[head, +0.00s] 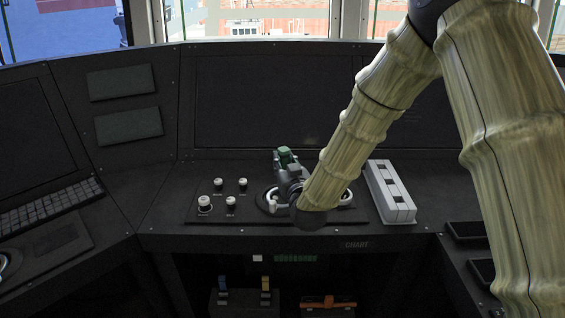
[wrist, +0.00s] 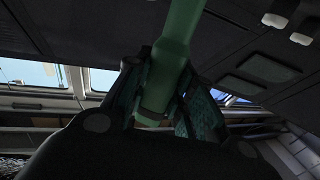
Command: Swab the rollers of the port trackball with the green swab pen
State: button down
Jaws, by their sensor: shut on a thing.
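My gripper (head: 287,168) is shut on the green swab pen (head: 285,155) over the centre console, beside a round dark-ringed fitting (head: 268,207) with a pale part. That fitting may be the port trackball; my gripper and arm cover much of it. Its rollers cannot be made out, nor whether the pen touches it. A second round fitting (head: 347,197) shows partly behind my arm. In the wrist view the green pen (wrist: 175,50) runs up from between the two dark fingers (wrist: 160,95); its upper end leaves the picture.
Several white-topped knobs (head: 230,202) stand left of my gripper. A white slotted box (head: 389,192) stands to the right. A dark screen (head: 270,105) rises behind. A keyboard (head: 50,207) lies on the left console. Blue and yellow levers (head: 265,285) are below.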

aim_at(285, 155)
jog(key=shift+a, duration=0.5)
dwell(2.1)
jog(key=shift+d, duration=0.5)
dwell(0.3)
jog(key=shift+r, duration=0.1)
jog(key=shift+r+p, duration=0.5)
jog(key=shift+r, duration=0.95)
